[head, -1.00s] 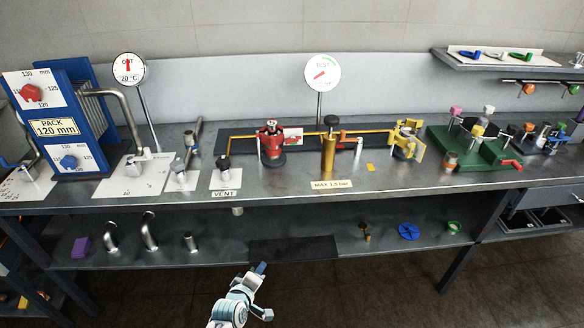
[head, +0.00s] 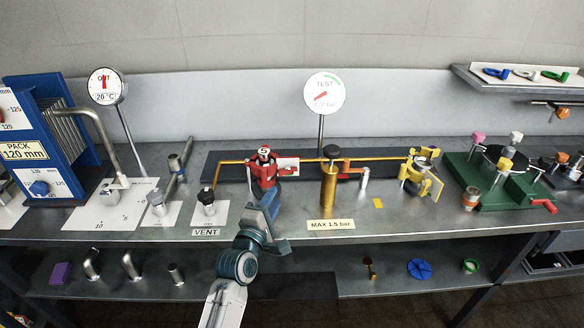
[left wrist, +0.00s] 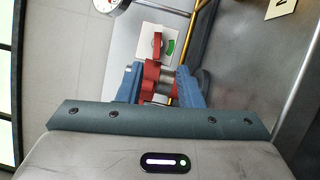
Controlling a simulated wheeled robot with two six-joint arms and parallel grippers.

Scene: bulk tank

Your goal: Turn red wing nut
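A red clamp (head: 262,168) sits on the yellow pipe of the test rig, on the dark strip at the back of the bench. A white card stands beside it. In the left wrist view the red clamp (left wrist: 152,76) shows around a silver cylinder, with a red wing-shaped piece (left wrist: 159,43) beyond it, by the card. My left gripper (head: 270,196) is in front of the clamp and partly covers its lower part. Its blue fingers (left wrist: 160,88) are apart on either side of the clamp; I cannot tell whether they touch it. My right gripper is not in view.
A gold cylinder (head: 328,186) with a black knob stands right of the clamp, then a yellow clamp (head: 418,172). A dark vent knob (head: 206,198) stands to the left. A TEST gauge (head: 323,93) rises behind. The bench front near the pressure label is clear.

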